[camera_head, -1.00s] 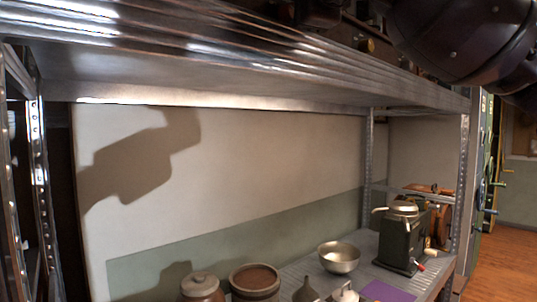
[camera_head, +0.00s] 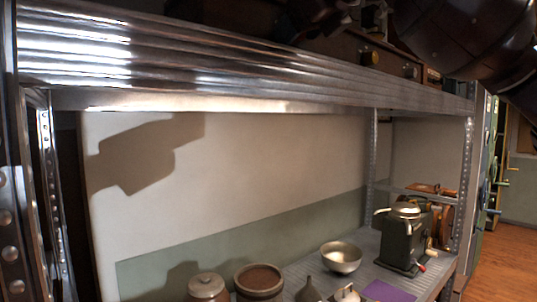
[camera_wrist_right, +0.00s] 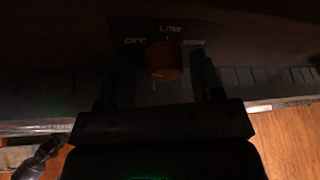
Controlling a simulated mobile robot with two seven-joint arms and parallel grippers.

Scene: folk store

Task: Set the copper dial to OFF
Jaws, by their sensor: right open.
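The copper dial (camera_wrist_right: 164,60) is in the upper middle of the right wrist view, dim and orange-brown, on a dark panel with the white labels OFF, LOW and HIGH. OFF is to its left, LOW above it, HIGH to its right. I cannot tell which label the dial points to. My right gripper (camera_wrist_right: 162,82) is open, with one dark finger on each side of the dial and gaps showing between. In the head view my right gripper (camera_head: 325,18) is dark and partly cut off at the top edge. My left gripper is not in view.
A ribbed metal shelf (camera_head: 200,58) crosses the head view, with a brass knob (camera_head: 370,58) on the unit above it. Below stand a metal bowl (camera_head: 341,258), lidded jar (camera_head: 207,287), brown pot (camera_head: 258,281), dark grinder-like machine (camera_head: 403,240) and purple sheet (camera_head: 388,291).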

